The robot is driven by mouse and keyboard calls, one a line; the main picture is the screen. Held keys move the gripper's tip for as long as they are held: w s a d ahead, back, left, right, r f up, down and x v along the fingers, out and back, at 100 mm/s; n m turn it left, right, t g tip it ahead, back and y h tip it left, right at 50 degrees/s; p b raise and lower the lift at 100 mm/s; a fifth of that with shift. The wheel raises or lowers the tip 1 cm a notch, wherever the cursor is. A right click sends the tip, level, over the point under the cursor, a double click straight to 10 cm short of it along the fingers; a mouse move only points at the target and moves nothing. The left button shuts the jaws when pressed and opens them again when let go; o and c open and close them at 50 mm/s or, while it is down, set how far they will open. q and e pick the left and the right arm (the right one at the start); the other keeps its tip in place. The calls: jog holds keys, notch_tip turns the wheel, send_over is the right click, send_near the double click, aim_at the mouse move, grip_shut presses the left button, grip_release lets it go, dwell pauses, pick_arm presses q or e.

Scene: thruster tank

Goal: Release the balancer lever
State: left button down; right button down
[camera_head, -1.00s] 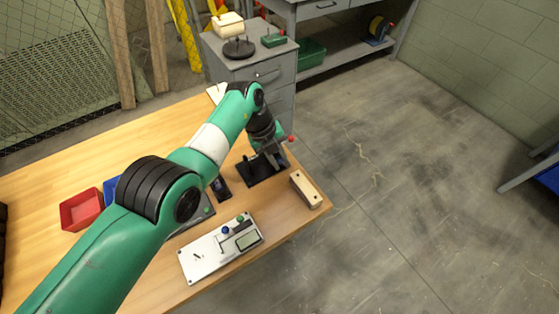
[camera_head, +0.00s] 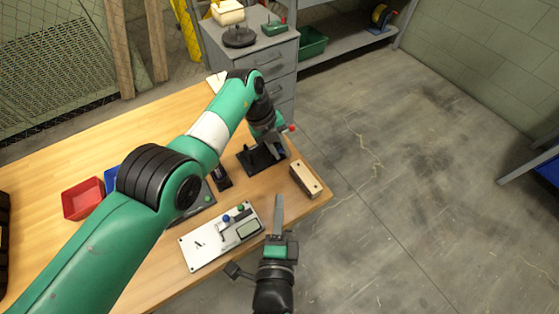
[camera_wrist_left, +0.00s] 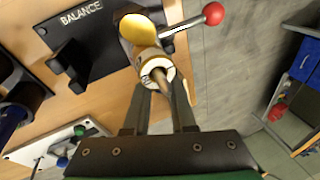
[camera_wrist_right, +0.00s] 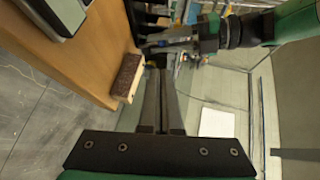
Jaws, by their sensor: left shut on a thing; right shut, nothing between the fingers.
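The balancer has a black base (camera_head: 250,158) near the table's right edge, marked BALANCE in the left wrist view (camera_wrist_left: 120,50). Its lever ends in a red knob (camera_head: 291,127), which points right in the left wrist view (camera_wrist_left: 213,13). A brass and white cylindrical part (camera_wrist_left: 137,28) sits at the balancer by the lever. My left gripper (camera_wrist_left: 166,88) is shut on this part at its white end. In the head view my left arm partly hides the balancer. My right gripper (camera_head: 279,200) is shut and empty, in front of the table's right edge, apart from the balancer; its closed fingers show in the right wrist view (camera_wrist_right: 158,75).
A white panel (camera_head: 205,248) with blue and green knobs lies left of the right gripper. A red bin (camera_head: 83,200) stands farther left.

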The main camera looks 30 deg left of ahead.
pick_arm(q)
jog(key=shift+r, duration=0.2)
pick_arm(e)
jog(key=shift+s+a+f, duration=0.2)
jog(key=shift+s+f, duration=0.2)
jog(key=shift+f, duration=0.2)
jog(key=x, duration=0.9)
jog(key=r+x, duration=0.1)
jog(key=x, duration=0.4)
jog(key=shift+w+r, duration=0.1)
jog(key=shift+w, duration=0.05)
